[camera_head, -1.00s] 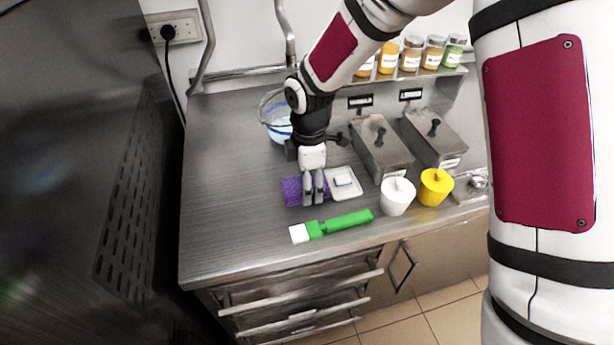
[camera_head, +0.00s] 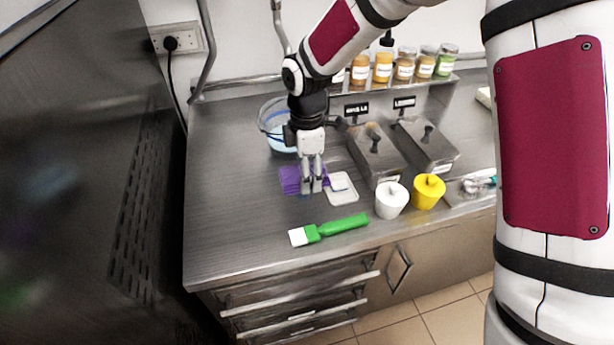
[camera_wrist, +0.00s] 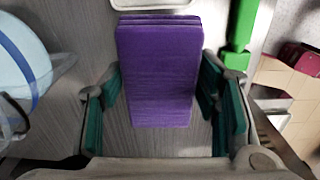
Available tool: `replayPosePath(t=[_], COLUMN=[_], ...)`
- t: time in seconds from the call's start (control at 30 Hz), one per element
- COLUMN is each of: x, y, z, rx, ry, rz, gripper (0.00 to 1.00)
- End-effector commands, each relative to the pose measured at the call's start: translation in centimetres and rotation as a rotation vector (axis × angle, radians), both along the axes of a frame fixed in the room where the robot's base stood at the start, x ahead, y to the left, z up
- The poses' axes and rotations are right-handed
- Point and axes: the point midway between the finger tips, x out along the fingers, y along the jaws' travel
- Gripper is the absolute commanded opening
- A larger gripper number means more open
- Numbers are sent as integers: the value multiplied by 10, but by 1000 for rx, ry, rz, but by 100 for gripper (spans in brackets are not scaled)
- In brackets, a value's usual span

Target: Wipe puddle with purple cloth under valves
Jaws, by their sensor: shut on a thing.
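The purple cloth (camera_head: 289,180) is a folded block on the steel counter, beside a small white tray. In the wrist view the cloth (camera_wrist: 157,70) lies between the green-padded fingers. My gripper (camera_head: 312,187) points down over the counter and is shut on the cloth, with a finger on each side. Whether the cloth is lifted off the counter cannot be told. I cannot make out a puddle or any valves in these views.
The small white tray (camera_head: 344,197) holds a pale block. A green brush (camera_head: 343,224) lies in front. White (camera_head: 391,201) and yellow (camera_head: 428,192) pots stand to the right. A clear bucket (camera_head: 272,120) is behind the gripper. The counter's left side is clear.

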Motion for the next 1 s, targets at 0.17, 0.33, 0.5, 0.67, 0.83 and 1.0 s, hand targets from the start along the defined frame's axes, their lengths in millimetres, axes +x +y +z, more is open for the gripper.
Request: replayPosePath(t=[0.17,0.33,0.5,0.67,0.83,1.0], x=[0,0,0,0,0,0], y=[0,0,0,0,0,0], z=[1,2,10,24,32,31], rx=[0,0,0,1,1,1], ry=[0,0,-1,-1,0,0], rz=[0,-1,-2,-2,-1,-1], gripper=[34,34,34,34,34,34])
